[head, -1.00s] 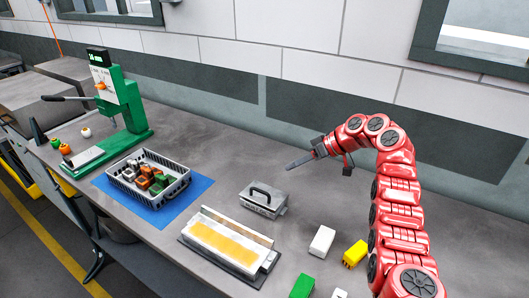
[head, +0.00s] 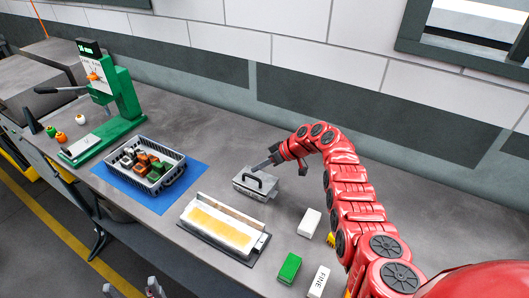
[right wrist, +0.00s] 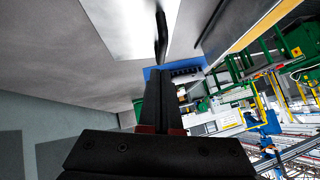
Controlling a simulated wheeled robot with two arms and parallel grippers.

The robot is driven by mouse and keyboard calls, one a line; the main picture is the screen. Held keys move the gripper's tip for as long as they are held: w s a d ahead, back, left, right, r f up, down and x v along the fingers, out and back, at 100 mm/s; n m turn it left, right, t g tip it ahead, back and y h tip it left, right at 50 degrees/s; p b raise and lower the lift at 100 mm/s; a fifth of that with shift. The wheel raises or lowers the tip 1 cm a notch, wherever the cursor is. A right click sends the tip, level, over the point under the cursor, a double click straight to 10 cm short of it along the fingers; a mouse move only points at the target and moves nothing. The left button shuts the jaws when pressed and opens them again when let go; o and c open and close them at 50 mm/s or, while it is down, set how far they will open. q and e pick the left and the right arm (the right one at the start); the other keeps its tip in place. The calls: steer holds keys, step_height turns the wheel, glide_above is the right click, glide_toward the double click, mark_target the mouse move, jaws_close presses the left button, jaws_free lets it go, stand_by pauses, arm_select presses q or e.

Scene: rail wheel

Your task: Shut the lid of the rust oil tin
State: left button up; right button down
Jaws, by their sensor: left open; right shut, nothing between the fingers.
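A grey box-shaped tin (head: 249,193) with a black handle on its lid stands mid-bench in the head view. It seems to be the rust oil tin, but its label is too small to read. The lid looks down or nearly down; I cannot tell if a gap remains. My right gripper (head: 263,166) is shut and empty, its tip just behind the handle; contact is unclear. In the right wrist view the shut fingers (right wrist: 161,100) point towards a pale surface with a dark bar. My left gripper (head: 131,291) is open at the bottom edge, away from the tin.
A long tray with a yellow pad (head: 218,226) lies in front of the tin. A grey basket of parts (head: 168,180) stands on a blue mat (head: 152,203). A green press (head: 124,110) is at far left. White and green blocks (head: 289,267) lie at front right.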

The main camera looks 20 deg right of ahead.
steer(key=shift+s+a+f, duration=0.15)
steer(key=shift+s+f, duration=0.1)
steer(key=shift+f, duration=0.45)
